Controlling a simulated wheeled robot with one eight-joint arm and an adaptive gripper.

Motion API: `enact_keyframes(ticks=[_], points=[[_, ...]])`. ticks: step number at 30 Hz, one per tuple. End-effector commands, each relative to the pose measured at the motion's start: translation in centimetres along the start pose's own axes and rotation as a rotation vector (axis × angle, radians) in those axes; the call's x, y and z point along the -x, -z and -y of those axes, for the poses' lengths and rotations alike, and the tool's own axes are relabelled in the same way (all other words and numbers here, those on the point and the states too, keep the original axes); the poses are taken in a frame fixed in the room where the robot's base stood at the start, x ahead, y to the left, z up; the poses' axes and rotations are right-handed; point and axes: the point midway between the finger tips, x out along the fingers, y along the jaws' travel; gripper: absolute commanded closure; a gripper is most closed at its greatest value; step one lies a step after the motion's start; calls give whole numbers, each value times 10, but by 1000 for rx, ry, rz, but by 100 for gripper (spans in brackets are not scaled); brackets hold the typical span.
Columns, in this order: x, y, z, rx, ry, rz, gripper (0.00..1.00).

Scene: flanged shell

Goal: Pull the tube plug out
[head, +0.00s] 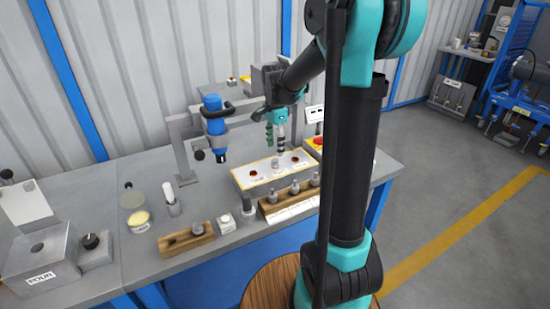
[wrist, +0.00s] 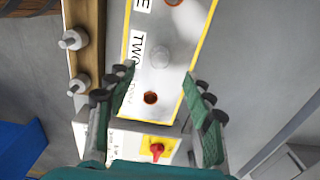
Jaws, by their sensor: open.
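A pale grey round piece (wrist: 159,57), which looks like the tube plug, stands in the middle position of a white panel (head: 247,179) with a yellow border, near a label TWO. It shows small in the head view (head: 276,163). Reddish-brown round holes lie on either side of it. My gripper (head: 275,143) is above the panel, pointing down. In the wrist view my gripper (wrist: 163,84) is open, its green fingers spread wide with nothing between them. The piece appears slightly beyond the fingertips, apart from them.
A wooden rack (head: 270,209) with several metal pegs stands along the panel's front. A red knob on a yellow plate (wrist: 157,149) is beside the panel's end. A blue tool on a stand (head: 213,118) rises to the left. Jars and a POUR box (head: 37,262) are further left.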

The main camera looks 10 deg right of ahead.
Motion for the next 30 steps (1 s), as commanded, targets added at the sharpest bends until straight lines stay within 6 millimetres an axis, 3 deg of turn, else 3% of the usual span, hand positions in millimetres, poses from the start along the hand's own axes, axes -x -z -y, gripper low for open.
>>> enact_keyframes(ticks=[9,23,30], points=[[-46,0,1,0,0,0,47],[-57,0,0,0,0,0,47],[-56,0,0,0,0,0,76]])
